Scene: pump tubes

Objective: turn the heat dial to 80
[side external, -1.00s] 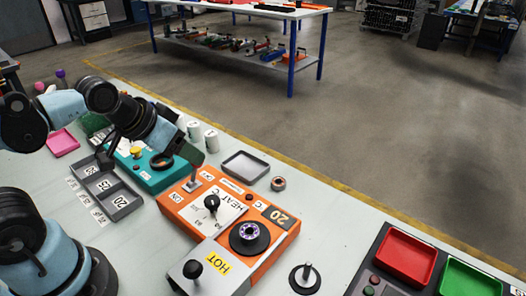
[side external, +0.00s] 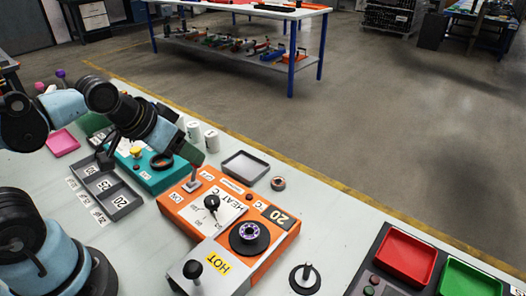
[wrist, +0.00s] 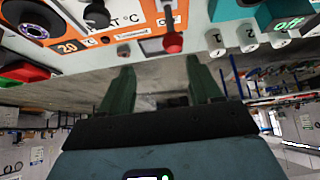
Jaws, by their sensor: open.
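The heat dial (side external: 211,203) is a black knob on a white scale plate marked "HEAT °C", on top of the orange box (side external: 285,245). A label on the box reads 20. In the wrist view a black knob (wrist: 97,15) beside the "°C" lettering shows at the upper left, partly cut by the frame edge. My gripper (wrist: 162,90) is open and empty, with its two dark green fingers apart.
A lever (side external: 192,181) stands at the box's back left corner, close to my gripper. A black disc with a purple-ringed hub (side external: 250,232) and a black-knobbed "HOT" part (side external: 193,268) flank the dial. A teal box (side external: 150,178) and grey tray (side external: 245,166) stand nearby.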

